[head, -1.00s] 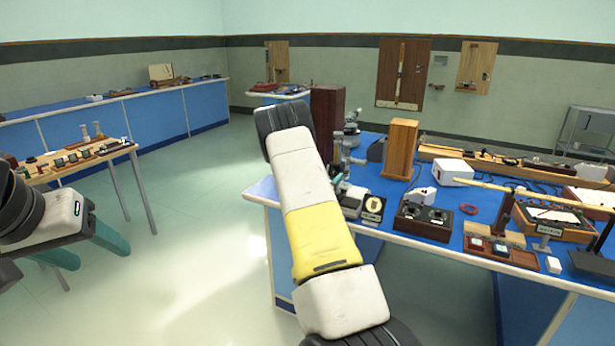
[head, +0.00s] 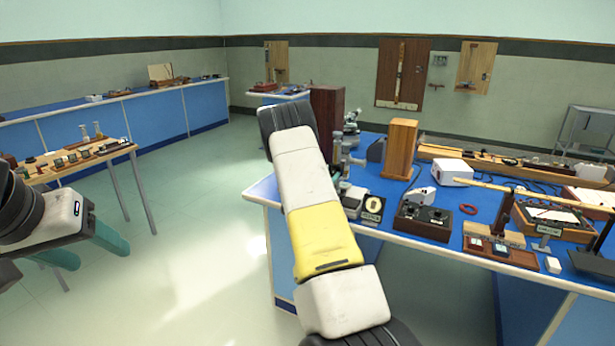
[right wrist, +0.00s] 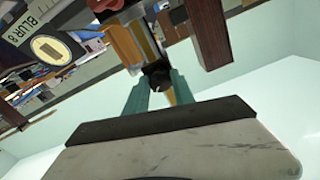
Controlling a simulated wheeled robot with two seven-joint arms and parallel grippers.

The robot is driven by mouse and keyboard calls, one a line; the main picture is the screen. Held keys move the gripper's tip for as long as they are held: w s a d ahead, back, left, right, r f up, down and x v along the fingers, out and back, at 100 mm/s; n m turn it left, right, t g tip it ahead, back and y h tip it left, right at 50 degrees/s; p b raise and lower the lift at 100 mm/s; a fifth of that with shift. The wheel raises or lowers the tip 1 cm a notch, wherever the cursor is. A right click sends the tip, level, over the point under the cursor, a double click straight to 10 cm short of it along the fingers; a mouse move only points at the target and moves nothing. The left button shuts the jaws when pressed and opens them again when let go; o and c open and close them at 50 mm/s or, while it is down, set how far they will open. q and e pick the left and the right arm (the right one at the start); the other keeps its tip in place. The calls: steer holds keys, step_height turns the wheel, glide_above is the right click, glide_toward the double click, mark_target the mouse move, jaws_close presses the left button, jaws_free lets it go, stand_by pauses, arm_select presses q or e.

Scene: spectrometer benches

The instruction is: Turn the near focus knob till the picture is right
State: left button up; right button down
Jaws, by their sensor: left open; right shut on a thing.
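In the right wrist view, the teal fingers of my right gripper (right wrist: 160,85) are shut on a dark round knob (right wrist: 156,73) on the side of an instrument with a grey and tan body (right wrist: 128,45). A dark card marked "BLUR 8" (right wrist: 28,24) has a pale oval picture (right wrist: 50,49); the picture's detail is too small to tell. The card also shows in the head view (head: 373,208). In the head view my right arm hides the knob and the right gripper. My left gripper (head: 92,250) is open and empty, at the left above the floor.
The blue bench (head: 420,226) holds a wooden block (head: 400,150), a dark box with dials (head: 424,218), a white box (head: 449,172) and a red ring (head: 468,209). A tall brown box (head: 327,110) stands behind my right arm. A smaller table (head: 90,168) is at the left.

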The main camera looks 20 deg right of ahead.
steer(key=m, duration=1.2)
steer(key=shift+m, duration=1.7)
steer(key=c, duration=1.1)
jaws_free()
steer(key=shift+o, duration=0.2)
